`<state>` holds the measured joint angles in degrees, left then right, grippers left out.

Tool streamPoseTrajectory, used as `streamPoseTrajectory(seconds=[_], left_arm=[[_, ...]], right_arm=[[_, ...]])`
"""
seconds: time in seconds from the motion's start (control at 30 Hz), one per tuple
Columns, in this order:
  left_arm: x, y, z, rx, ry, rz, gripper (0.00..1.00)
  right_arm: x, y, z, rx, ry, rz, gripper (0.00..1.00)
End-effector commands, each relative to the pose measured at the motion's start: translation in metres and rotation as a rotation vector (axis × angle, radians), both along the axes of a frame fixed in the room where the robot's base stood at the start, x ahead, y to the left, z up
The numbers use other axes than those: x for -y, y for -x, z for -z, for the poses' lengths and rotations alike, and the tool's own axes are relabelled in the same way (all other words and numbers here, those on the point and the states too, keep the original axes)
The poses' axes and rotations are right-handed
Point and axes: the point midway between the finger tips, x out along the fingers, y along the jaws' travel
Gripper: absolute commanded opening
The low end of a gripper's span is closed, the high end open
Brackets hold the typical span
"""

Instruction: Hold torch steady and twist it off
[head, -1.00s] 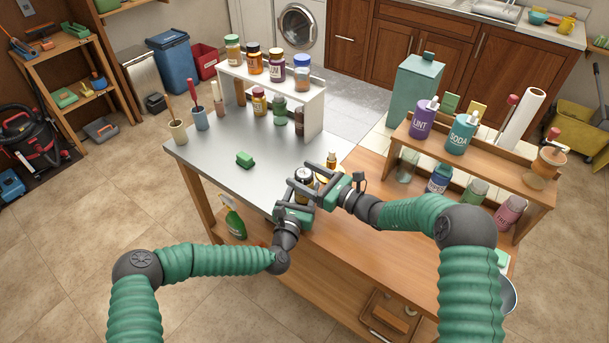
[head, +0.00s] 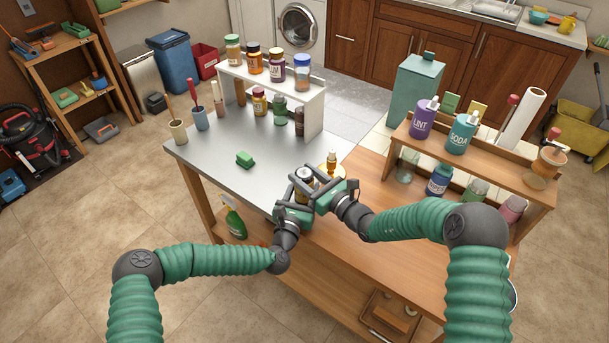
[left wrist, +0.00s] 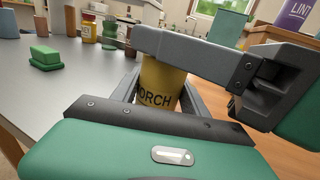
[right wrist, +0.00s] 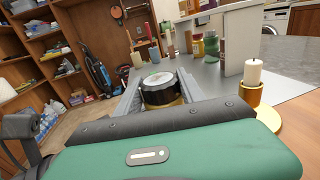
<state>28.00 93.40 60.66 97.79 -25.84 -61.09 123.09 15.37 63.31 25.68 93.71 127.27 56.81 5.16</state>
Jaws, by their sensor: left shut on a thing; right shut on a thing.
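The torch jar (head: 304,173) is yellow with "ORCH" lettering showing in the left wrist view (left wrist: 161,88). It stands upright near the front of the table. My left gripper (head: 298,199) is shut around the jar's body from the front. My right gripper (head: 308,184) comes in from the right, just above the left one, and is shut on the jar's dark lid (right wrist: 157,90), which has a pale round top. The lid sits on the jar. The grippers hide much of the jar in the head view.
A candle in a gold holder (right wrist: 252,93) stands close behind the jar. A white shelf (head: 315,110) with jars is behind; a wooden shelf (head: 480,165) with bottles is right.

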Motion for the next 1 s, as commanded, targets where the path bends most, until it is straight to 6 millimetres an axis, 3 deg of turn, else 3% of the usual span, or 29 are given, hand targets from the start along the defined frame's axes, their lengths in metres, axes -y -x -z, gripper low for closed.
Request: streamPoseTrajectory(seconds=[0.23, 0.6, 0.63, 0.8, 1.0], left_arm=[[0.0005, 0.0008, 0.0016, -0.003, -0.001, 0.002, 0.17], [0.0003, 0.0007, 0.0018, -0.004, -0.002, 0.001, 0.17], [0.0003, 0.0007, 0.0018, -0.004, -0.002, 0.001, 0.17], [0.0002, 0.0006, 0.0019, -0.004, -0.001, 0.001, 0.17], [0.0002, 0.0005, 0.0018, -0.004, -0.001, 0.001, 0.17]], right_arm=[[-0.0003, 0.0000, -0.0014, 0.001, 0.001, 0.181, 0.06], [0.0004, -0.0001, -0.0008, 0.000, 0.005, 0.213, 0.06], [0.0004, -0.0001, -0.0008, 0.000, 0.005, 0.213, 0.47], [0.0004, 0.0001, -0.0003, -0.001, 0.005, 0.212, 0.69], [0.0002, 0.0002, 0.0002, -0.003, 0.005, 0.212, 0.69]])
